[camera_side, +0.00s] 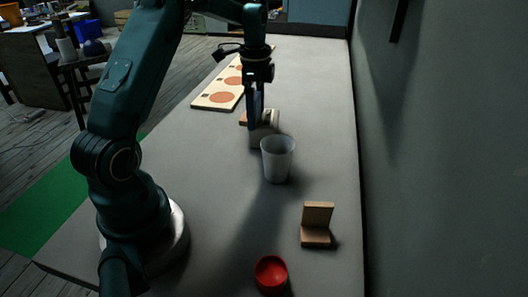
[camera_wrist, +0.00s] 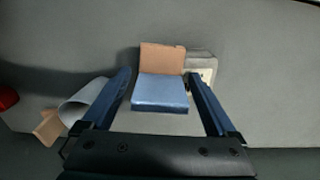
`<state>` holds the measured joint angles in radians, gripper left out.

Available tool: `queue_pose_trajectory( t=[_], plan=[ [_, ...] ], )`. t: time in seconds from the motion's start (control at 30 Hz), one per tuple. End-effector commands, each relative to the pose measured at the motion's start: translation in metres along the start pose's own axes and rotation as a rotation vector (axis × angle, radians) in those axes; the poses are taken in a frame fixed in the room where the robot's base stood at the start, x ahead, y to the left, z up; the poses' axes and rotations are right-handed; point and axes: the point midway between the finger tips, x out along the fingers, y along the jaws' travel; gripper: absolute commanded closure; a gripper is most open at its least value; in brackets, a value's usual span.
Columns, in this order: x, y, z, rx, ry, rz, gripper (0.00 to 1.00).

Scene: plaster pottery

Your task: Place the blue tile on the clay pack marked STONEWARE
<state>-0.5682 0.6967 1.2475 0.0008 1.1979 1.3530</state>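The blue tile (camera_wrist: 160,92) is between my fingers in the wrist view, with a bare tan part (camera_wrist: 162,57) behind its blue face. My gripper (camera_wrist: 159,80) looks open, a finger on each side of it with narrow gaps. In the side view my gripper (camera_side: 256,118) points down at a pale grey block (camera_side: 263,137), which looks like a clay pack. The pack (camera_wrist: 202,60) shows beyond the tile's right edge in the wrist view. Its label is too small to read. The near finger hides most of the tile; I cannot tell whether it rests on the pack.
A pale cup (camera_side: 277,158) stands close in front of the pack. An L-shaped tan piece (camera_side: 316,227) and a red bowl (camera_side: 271,274) are nearer the camera. A board with orange discs (camera_side: 222,97) lies behind, to the left. A wall (camera_side: 440,150) borders the table's right side.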

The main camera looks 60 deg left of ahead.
Motion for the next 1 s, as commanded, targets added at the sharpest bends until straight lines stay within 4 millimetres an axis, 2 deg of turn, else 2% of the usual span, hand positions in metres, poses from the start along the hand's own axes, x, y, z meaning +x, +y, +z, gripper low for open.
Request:
queue_pose_trajectory(
  t=[0.37,0.47,0.7,1.0],
  plan=[
    [-0.004,0.0,0.0,0.0,0.0,-0.002,0.05],
    [-0.015,-0.001,0.0,0.0,0.001,-0.005,0.05],
    [-0.057,-0.001,0.0,0.0,0.002,-0.007,0.05],
    [-0.093,-0.001,0.0,0.0,0.001,-0.004,0.05]
  ],
)
